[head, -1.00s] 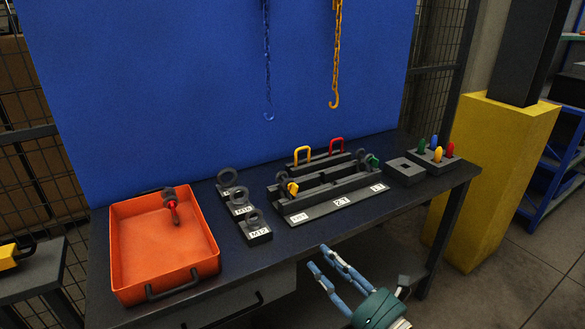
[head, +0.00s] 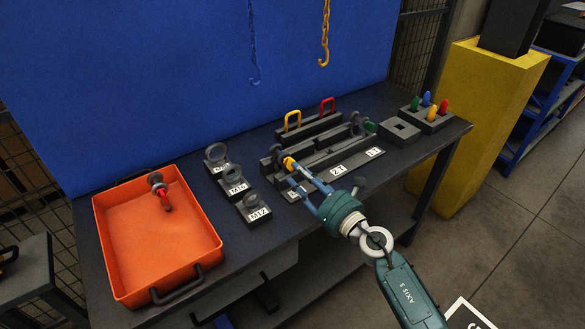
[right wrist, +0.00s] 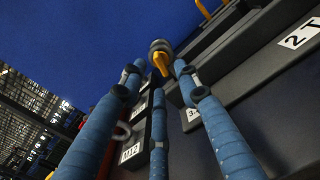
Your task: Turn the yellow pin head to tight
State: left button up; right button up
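The yellow pin head (head: 289,163) sits at the left end of the dark fixture (head: 332,158), beside a grey shackle (head: 277,153). In the right wrist view the yellow pin head (right wrist: 161,63) shows just beyond and between the fingertips. My right gripper (head: 297,178) reaches in from the front right, fingers spread with one tip close to the yellow head; I cannot tell whether it touches. In the wrist view the right gripper's (right wrist: 159,75) three blue fingers stand apart. A green pin head (head: 369,126) is at the fixture's right end. My left gripper is out of view.
An orange tray (head: 140,283) with a red-pinned shackle (head: 161,190) stands left. Labelled blocks with grey rings (head: 254,208) sit between tray and fixture. A block with coloured pegs (head: 430,121) stands right. Hooks on chains (head: 324,50) hang behind.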

aim_at(293, 169)
jog(key=shift+x, duration=1.9)
grip_shut()
